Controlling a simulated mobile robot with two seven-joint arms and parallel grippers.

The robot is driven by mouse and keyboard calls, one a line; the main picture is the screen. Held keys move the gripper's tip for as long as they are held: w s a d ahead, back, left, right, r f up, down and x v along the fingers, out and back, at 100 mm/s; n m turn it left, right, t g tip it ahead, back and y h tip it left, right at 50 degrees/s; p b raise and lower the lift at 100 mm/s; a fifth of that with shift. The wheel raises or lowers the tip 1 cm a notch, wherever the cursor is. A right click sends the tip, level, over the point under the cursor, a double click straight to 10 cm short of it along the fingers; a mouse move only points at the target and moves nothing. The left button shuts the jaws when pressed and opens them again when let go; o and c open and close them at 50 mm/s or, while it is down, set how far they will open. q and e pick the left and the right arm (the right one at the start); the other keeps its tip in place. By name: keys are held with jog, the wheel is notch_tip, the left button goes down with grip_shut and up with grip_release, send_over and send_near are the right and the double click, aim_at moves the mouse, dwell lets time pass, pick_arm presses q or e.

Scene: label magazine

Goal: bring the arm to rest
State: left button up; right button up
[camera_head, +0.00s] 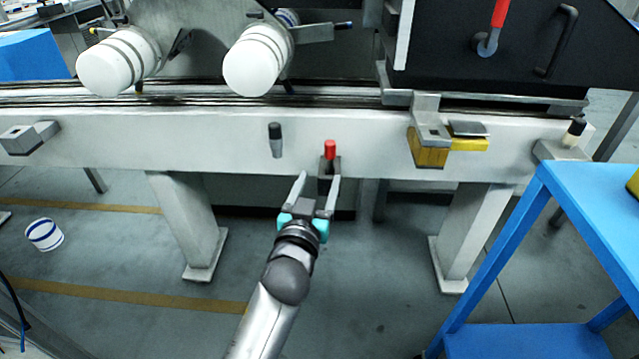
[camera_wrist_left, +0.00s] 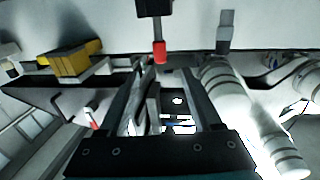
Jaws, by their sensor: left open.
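My left gripper (camera_head: 319,182) reaches up from the bottom of the head view, its two fingers spread and nothing between them. Its fingertips are just below a red-capped knob (camera_head: 330,150) on a dark bracket at the front of the white beam. In the left wrist view the red cap (camera_wrist_left: 159,50) shows beyond the open fingers (camera_wrist_left: 172,80), and I see no contact. My right gripper is not in view.
A grey-black knob (camera_head: 275,140) sits left of the red one on the white beam (camera_head: 100,138). A yellow block (camera_head: 430,152) hangs right. Two white rollers (camera_head: 253,66) are above. A blue cart (camera_head: 598,205) stands at right.

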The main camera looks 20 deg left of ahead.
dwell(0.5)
